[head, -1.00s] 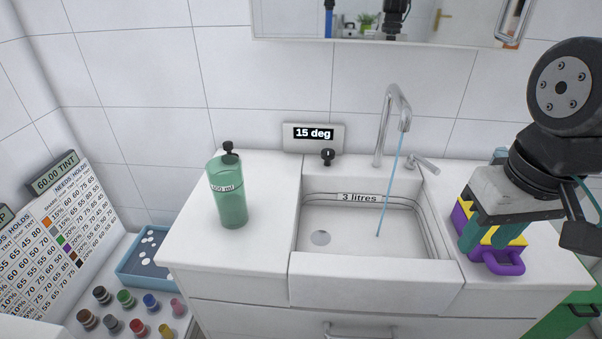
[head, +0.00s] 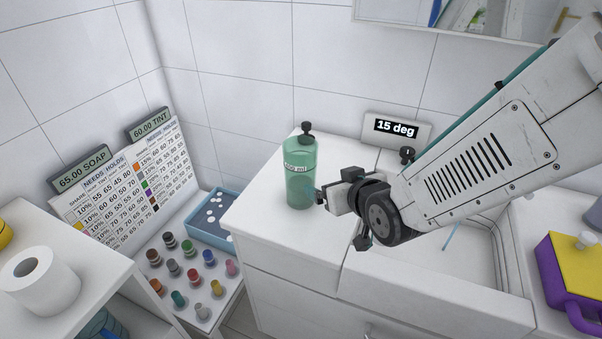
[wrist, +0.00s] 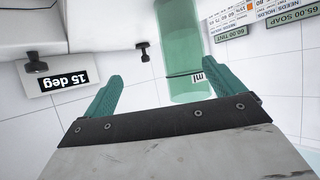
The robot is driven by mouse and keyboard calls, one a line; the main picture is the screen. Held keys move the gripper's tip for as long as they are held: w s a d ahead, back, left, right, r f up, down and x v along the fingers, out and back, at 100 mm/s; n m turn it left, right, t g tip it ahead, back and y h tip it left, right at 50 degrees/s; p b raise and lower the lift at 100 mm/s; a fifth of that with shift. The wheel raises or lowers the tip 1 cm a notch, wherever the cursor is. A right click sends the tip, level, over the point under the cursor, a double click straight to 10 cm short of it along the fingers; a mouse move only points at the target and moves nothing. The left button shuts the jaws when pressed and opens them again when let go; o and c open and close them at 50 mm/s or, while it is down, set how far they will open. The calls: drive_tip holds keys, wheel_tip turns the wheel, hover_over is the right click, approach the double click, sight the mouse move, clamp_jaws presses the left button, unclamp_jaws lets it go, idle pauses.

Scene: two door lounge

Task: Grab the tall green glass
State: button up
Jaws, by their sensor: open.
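The tall green glass (head: 301,178) is a translucent green cylinder with a white ml label. It stands upright on the white counter left of the sink. It also shows upside down in the wrist view (wrist: 183,45), beyond the fingers and nearer the right one. My gripper (wrist: 160,88) is open, with its two teal fingers apart and nothing between them. In the head view my gripper (head: 340,205) is just right of the glass, and its fingers are partly hidden by my wrist. I cannot tell whether a finger touches the glass.
A black knob (head: 306,130) stands behind the glass; another (head: 407,155) is below the 15 deg display (head: 397,127). My arm covers much of the sink (head: 470,270). A yellow and purple jug (head: 575,270) is at right. Small paint pots (head: 193,276) and a blue tray (head: 196,228) are at lower left.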

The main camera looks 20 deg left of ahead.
sight(308, 182)
drive_tip(key=shift+n+y, duration=0.3)
drive_tip(key=shift+y, duration=0.3)
drive_tip(key=w+a+f, duration=0.1)
drive_tip(key=a, duration=0.1)
drive_tip(key=w+a+f, duration=0.1)
drive_tip(key=a+f, duration=0.1)
drive_tip(key=a, duration=0.1)
drive_tip(key=w+a+f, duration=0.1)
drive_tip(key=w+a, duration=0.1)
drive_tip(key=a, duration=0.1)
drive_tip(key=shift+a+f, duration=0.15)
drive_tip(key=shift+a, duration=0.05)
drive_tip(key=shift+c, duration=0.3)
